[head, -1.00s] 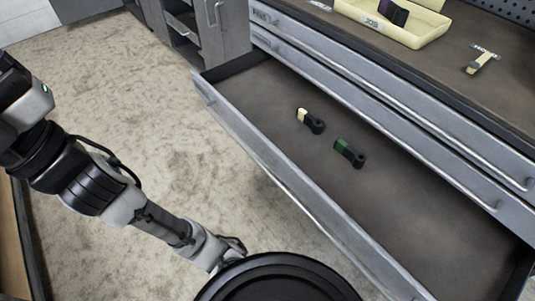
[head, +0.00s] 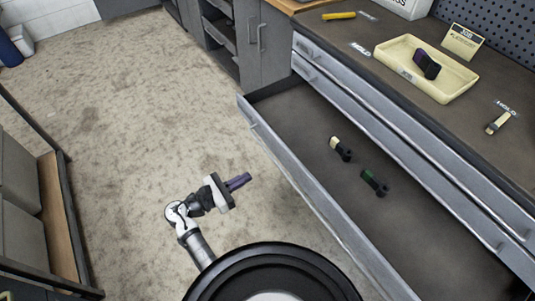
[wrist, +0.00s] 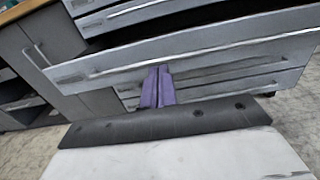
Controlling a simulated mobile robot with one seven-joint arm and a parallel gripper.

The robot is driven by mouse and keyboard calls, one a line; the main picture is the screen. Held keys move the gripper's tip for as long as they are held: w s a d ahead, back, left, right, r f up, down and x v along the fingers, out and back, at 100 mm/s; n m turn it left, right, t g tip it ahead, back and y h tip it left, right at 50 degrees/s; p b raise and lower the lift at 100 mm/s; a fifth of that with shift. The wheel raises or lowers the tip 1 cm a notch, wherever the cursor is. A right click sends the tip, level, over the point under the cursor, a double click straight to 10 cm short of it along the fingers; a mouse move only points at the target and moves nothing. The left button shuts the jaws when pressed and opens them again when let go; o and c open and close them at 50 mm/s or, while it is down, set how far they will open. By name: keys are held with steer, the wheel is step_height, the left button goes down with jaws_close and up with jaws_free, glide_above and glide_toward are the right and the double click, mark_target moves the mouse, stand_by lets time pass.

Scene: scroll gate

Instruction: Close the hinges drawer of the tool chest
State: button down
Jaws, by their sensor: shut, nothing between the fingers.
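The open drawer (head: 300,113) is pulled far out of the grey tool chest (head: 355,90). Inside it lie a dark tool with a cream handle (head: 341,148) and one with a green handle (head: 374,182). My gripper (head: 248,180) is shut and empty, with purple fingers together, over the floor to the left of the drawer's front panel. In the wrist view, my gripper's fingers (wrist: 158,84) point at the outer face of the drawer front (wrist: 210,58). They look apart from it, though the exact gap is hard to judge. The drawer's label is not readable.
On the chest top stand a cream tray (head: 425,68) holding a dark and purple tool (head: 427,64), a yellow tool (head: 339,15) and a small cream-handled tool (head: 497,123). Grey cabinets (head: 262,45) stand beyond. A shelf unit (head: 55,215) stands left. Floor between is clear.

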mark_target(289, 155)
steer(key=p+x, duration=0.3)
steer(key=x, duration=1.1)
steer(key=shift+s+d, duration=0.15)
steer(key=shift+s, duration=0.05)
steer(key=shift+w+d, duration=0.1)
steer(key=shift+w+d, duration=0.15)
steer(key=shift+d, duration=0.1)
steer(key=b+x, duration=0.3)
steer(key=x, duration=2.2)
steer(key=shift+s+d+b, duration=0.15)
steer(key=shift+s+b, duration=0.05)
steer(key=shift+b, duration=0.1)
steer(key=shift+w+d, duration=0.2)
steer(key=shift+d, duration=0.05)
steer(key=shift+w+d+r, duration=0.15)
steer(key=shift+r, duration=0.2)
